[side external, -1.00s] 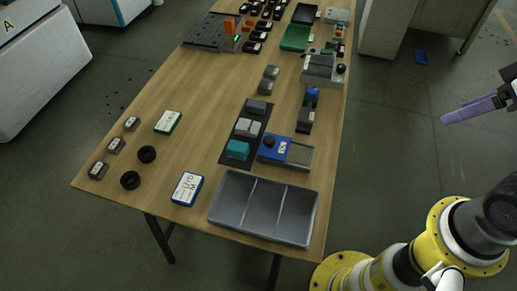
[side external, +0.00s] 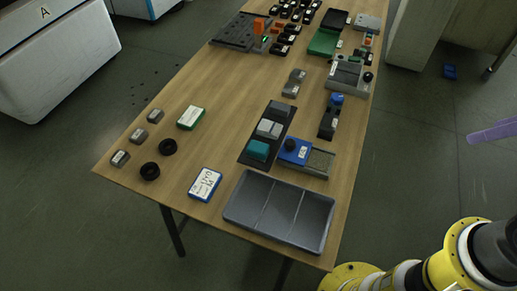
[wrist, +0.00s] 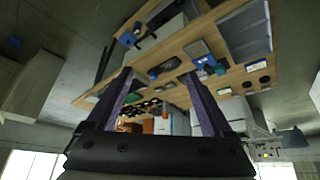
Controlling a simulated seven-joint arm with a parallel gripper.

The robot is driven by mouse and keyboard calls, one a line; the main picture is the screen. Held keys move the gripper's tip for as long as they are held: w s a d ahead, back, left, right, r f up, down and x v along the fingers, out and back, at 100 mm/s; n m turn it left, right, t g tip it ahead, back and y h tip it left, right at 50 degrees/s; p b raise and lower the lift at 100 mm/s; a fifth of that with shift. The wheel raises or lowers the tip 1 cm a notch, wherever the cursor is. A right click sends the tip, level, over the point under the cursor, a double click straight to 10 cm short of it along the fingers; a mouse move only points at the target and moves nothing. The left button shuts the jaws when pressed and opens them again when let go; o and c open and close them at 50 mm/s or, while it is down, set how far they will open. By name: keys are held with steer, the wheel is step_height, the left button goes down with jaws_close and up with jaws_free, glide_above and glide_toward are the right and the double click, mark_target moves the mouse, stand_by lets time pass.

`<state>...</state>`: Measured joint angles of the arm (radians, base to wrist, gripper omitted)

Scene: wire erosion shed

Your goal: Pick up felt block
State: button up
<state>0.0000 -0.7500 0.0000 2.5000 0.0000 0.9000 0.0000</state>
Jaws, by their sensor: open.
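I cannot tell for certain which piece is the felt block. My gripper shows in the side view only as a purple finger at the right edge, off the table and well apart from these blocks. In the wrist view my gripper (wrist: 157,76) is open and empty, its two purple fingers spread, with the table upside down and distant beyond them.
An empty grey three-part tray (side external: 232,210) lies at the table's near edge. Beside the mat is a blue-and-grey fixture (side external: 296,150). A blue-edged card box (side external: 205,184), a green-edged box (side external: 190,118) and black rings (side external: 167,147) lie to the left. Bare wood separates them.

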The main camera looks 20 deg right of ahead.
steer(key=w+a+r+n+t+y, duration=0.1)
steer(key=w+a+r+n, duration=0.2)
steer(key=w, duration=0.5)
steer(key=w+a+r+n+t+y, duration=0.1)
steer(key=w+a+r, duration=0.25)
steer(key=w, duration=0.55)
steer(key=n+g+y, duration=0.1)
steer(key=n+g, duration=0.3)
steer(key=n, duration=0.1)
glide_above(258, 146)
steer(key=s, duration=0.2)
steer(key=f, duration=2)
steer(key=d+f, duration=0.1)
steer(key=f, duration=0.9)
steer(key=shift+w+f, duration=0.1)
steer(key=shift+d+x, duration=0.15)
steer(key=shift+x, duration=1.35)
steer(key=shift+d+x, duration=0.1)
steer(key=shift+x, duration=1.4)
jaws_close()
